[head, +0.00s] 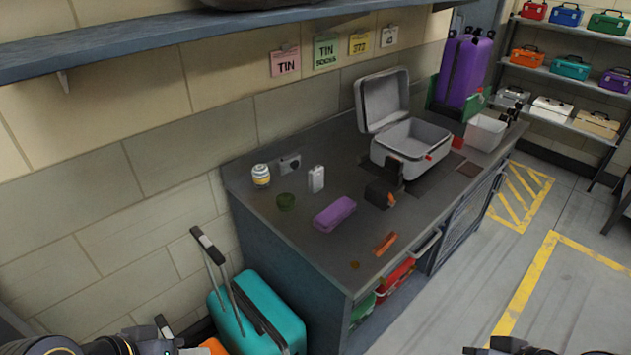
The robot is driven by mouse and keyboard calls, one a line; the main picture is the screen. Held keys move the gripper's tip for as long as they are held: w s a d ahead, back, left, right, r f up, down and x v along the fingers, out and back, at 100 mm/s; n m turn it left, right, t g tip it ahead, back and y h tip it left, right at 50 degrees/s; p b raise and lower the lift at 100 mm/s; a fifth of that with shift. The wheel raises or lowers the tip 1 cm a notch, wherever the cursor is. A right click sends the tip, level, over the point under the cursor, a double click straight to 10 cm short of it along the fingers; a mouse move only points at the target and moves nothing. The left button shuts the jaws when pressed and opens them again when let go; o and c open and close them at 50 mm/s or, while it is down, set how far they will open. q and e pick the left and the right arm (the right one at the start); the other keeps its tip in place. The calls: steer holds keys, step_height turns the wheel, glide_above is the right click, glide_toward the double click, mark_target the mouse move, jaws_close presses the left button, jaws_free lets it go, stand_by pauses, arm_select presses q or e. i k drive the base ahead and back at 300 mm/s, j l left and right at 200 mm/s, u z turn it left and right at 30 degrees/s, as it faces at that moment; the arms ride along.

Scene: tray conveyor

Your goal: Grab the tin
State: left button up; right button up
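A small round striped container (261,176) in white, yellow and blue stands upright at the counter's back left corner. It looks like the tin, though its label is too small to read. A low dark green round thing (286,201) lies in front of it. My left arm's dark end (150,343) shows at the bottom left edge, and my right arm's dark end (500,347) at the bottom right. Both are cut off by the frame and far from the striped container. Their fingers cannot be made out clearly.
The dark counter (285,238) also holds a white bottle (316,179), a purple pouch (334,214), a black and orange item (380,194), an orange piece (385,243) and an open grey case (408,150). A teal suitcase (258,310) stands on the floor before the counter's left end.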

mark_target(285, 202)
steer(key=i+l, duration=0.15)
steer(key=l, duration=0.2)
steer(key=i+l, duration=0.1)
steer(key=l, duration=0.25)
steer(key=i+l+u, duration=0.15)
steer(key=l+u, duration=1.05)
steer(key=l, duration=0.15)
steer(key=i+j+u, duration=0.15)
steer(key=u, duration=0.25)
steer(key=i+u, duration=0.15)
steer(key=u, duration=0.3)
steer(key=i+j+u, duration=0.1)
steer(key=u, duration=0.3)
steer(key=i+l, duration=0.05)
steer(key=i, duration=0.05)
